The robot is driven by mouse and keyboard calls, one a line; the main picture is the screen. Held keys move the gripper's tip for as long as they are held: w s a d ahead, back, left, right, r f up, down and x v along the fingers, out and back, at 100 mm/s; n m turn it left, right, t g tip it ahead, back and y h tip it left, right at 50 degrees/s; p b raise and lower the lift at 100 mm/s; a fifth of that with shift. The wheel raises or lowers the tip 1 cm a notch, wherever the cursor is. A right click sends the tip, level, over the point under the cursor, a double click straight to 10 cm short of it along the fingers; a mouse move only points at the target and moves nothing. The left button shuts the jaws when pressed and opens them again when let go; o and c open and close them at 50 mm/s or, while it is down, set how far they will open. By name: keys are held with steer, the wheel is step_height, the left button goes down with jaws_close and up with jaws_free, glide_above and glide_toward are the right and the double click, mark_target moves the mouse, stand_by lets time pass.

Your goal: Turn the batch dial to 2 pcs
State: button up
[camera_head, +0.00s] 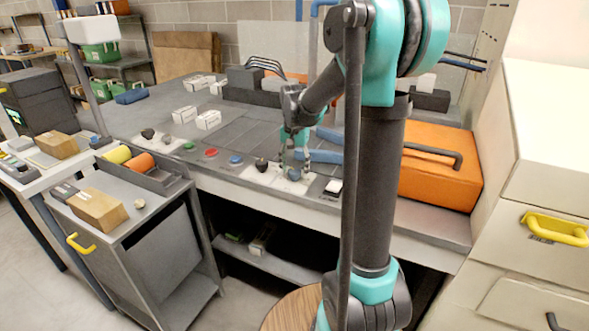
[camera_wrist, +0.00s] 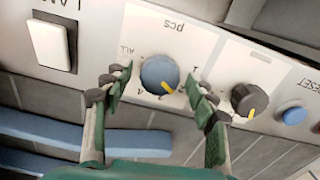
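The batch dial (camera_wrist: 157,72) is a round blue-grey knob on a white plate marked "pcs", which reads upside down in the wrist view. Its yellow pointer aims to the lower right there. "ALL" and a "4" show around its rim; the number at the pointer is hidden or too small to read. My gripper (camera_wrist: 156,80) is open, with one green-and-dark finger on each side of the dial and a gap to it on both sides. In the head view my gripper (camera_head: 293,163) is just above the dial (camera_head: 293,174) at the bench's front edge.
Beside the dial are a black knob with a yellow pointer (camera_wrist: 243,99), a blue button (camera_wrist: 291,114) and a white rocker switch (camera_wrist: 50,45). Red (camera_head: 211,153) and green (camera_head: 188,147) buttons lie farther left. An orange case (camera_head: 440,170) stands right of my arm.

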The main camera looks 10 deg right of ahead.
mark_target(294, 171)
step_height(294, 171, up, 12)
stand_by(0.8)
steer(key=shift+s, duration=0.1)
